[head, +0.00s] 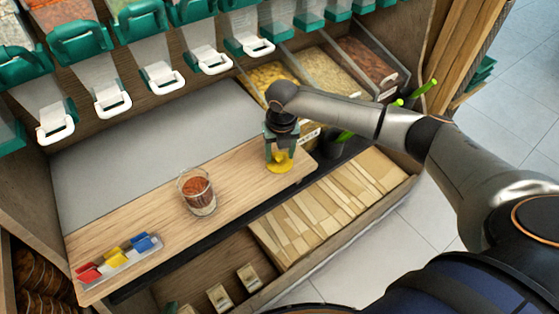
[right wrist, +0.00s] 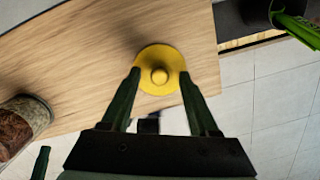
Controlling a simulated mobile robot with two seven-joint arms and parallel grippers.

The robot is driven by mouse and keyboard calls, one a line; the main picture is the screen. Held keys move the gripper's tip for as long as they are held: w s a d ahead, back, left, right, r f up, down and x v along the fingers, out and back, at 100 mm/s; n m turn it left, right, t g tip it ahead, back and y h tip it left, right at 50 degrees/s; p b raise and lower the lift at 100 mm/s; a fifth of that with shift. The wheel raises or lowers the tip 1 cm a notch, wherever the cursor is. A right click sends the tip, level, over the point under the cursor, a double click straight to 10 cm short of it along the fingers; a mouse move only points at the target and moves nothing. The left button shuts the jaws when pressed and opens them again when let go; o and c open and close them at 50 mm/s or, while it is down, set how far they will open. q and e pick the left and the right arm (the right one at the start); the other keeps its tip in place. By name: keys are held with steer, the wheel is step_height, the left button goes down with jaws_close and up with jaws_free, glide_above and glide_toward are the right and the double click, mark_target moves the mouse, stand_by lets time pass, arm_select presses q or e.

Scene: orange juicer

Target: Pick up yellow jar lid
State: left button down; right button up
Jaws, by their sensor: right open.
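The yellow jar lid (head: 281,162) lies on the wooden counter near its right end. It is a round disc with a small knob on top. In the right wrist view the lid (right wrist: 160,72) is just beyond and between my fingertips. My right gripper (head: 279,153) points down over the lid in the head view. Its two green fingers (right wrist: 158,75) are spread apart, one on each side of the lid's near edge, with nothing held. I cannot tell whether they touch the lid. My left gripper is not in view.
An open glass jar with reddish-brown contents (head: 197,191) stands on the counter (head: 235,165) left of the lid. A rack of red, yellow and blue clips (head: 118,259) is at the left. Dispensers with white spouts (head: 162,77) line the back. A dark pot with green stalks (right wrist: 290,20) is beside the counter's right end.

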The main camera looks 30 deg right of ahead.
jaws_close()
stand_by(0.3)
stand_by(0.4)
